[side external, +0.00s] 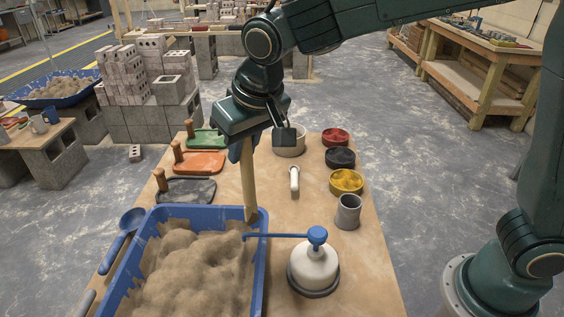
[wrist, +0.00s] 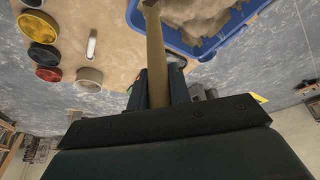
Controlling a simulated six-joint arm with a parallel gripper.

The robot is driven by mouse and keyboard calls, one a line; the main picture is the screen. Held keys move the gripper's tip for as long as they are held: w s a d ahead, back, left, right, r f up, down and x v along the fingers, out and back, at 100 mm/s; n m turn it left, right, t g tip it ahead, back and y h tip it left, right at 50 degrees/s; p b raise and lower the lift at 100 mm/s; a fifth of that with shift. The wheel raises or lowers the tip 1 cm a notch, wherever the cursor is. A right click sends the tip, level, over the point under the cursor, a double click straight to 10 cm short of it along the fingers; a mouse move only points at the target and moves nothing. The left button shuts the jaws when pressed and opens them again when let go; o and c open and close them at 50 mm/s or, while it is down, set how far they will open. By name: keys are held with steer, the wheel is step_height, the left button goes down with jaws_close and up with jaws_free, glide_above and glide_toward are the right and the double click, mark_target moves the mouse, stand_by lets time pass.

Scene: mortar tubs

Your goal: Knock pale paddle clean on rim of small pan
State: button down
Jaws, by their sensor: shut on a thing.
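My gripper (side external: 240,148) is shut on the pale wooden paddle (side external: 248,185) and holds it almost upright, lower end down. In the wrist view, my gripper (wrist: 158,88) grips the paddle (wrist: 154,45), which runs out to the top edge. The paddle's lower end is at the far right corner of the blue tub (side external: 262,255), which holds sandy mortar; I cannot tell whether it touches the rim. A cream round pan (side external: 289,150), likely the small pan, stands behind and right of the paddle, partly hidden by my gripper. It also shows in the wrist view (wrist: 88,77).
A white bottle with a blue pump (side external: 314,268) stands right of the tub. A white tube (side external: 294,182), a grey cup (side external: 348,212) and red, black and yellow pigment bowls (side external: 346,181) are on the right. Several floats (side external: 198,162) lie left. A blue scoop (side external: 122,238) lies beside the tub.

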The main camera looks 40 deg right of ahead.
mark_target(245, 178)
step_height(245, 178, down, 7)
steer(key=shift+r, duration=5.6)
step_height(245, 178, down, 11)
steer(key=shift+r, duration=5.5)
